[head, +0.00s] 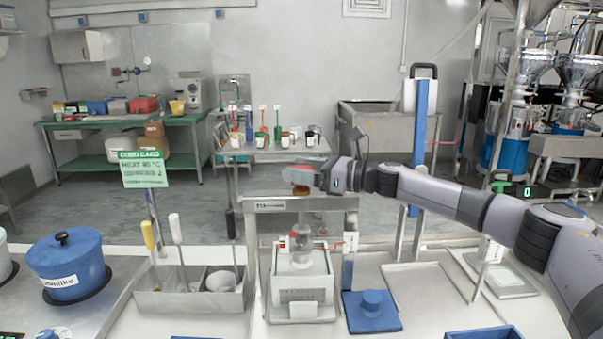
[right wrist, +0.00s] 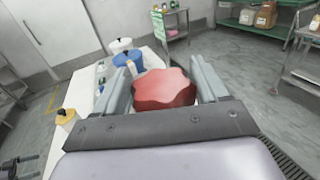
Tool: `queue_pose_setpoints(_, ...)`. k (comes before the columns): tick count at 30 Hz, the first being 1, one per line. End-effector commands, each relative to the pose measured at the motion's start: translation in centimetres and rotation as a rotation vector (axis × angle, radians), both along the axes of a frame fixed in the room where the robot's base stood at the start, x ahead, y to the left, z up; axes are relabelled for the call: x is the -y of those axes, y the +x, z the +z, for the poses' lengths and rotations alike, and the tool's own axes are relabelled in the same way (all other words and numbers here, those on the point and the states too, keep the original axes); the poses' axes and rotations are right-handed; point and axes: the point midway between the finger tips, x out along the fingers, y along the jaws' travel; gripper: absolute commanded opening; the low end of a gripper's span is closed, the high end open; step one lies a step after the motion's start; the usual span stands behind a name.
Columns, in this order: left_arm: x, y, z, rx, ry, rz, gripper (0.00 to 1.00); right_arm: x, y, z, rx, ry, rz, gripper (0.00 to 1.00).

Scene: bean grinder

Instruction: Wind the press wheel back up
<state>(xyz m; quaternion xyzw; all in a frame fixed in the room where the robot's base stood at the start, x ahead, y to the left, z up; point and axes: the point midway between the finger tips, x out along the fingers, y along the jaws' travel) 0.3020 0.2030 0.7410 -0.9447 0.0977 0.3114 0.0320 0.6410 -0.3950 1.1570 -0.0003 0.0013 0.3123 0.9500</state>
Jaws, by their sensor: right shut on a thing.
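The red press wheel (right wrist: 163,89) sits between the two fingers of my right gripper (right wrist: 163,80) in the right wrist view. In the head view the gripper (head: 304,178) is at the top of the press frame (head: 300,204), and the wheel is mostly hidden by it. The gripper is shut on the wheel. Below the crossbar, the press's red and grey screw part (head: 301,246) reaches down to the white box-like press body (head: 302,285). My left gripper is not in view.
A blue pot (head: 68,262) stands at the left, beside a metal tray (head: 190,298) with utensils and a white cup (head: 221,281). A green-headed sign (head: 142,169) stands behind the tray. A blue block with a knob (head: 372,312) lies right of the press. A blue post (head: 419,130) rises behind.

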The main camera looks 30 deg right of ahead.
Motion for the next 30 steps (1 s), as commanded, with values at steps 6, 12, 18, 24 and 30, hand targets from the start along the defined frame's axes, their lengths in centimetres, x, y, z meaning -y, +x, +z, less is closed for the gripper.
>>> queue_pose_setpoints(6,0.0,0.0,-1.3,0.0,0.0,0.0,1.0,0.1,0.1,-0.2,0.003,0.003,0.115,0.42)
queue_pose_setpoints(12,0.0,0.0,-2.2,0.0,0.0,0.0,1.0,0.0,0.1,-0.2,0.001,0.004,0.197,0.42)
queue_pose_setpoints(18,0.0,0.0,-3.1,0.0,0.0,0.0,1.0,0.0,0.1,-0.1,0.003,0.004,0.263,0.42)
queue_pose_setpoints(24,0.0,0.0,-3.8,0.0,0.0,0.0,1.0,-0.1,0.1,0.0,0.003,0.004,0.314,0.42)
queue_pose_setpoints(30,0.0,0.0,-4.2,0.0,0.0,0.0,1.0,-0.1,0.1,0.0,0.003,0.005,0.347,0.42)
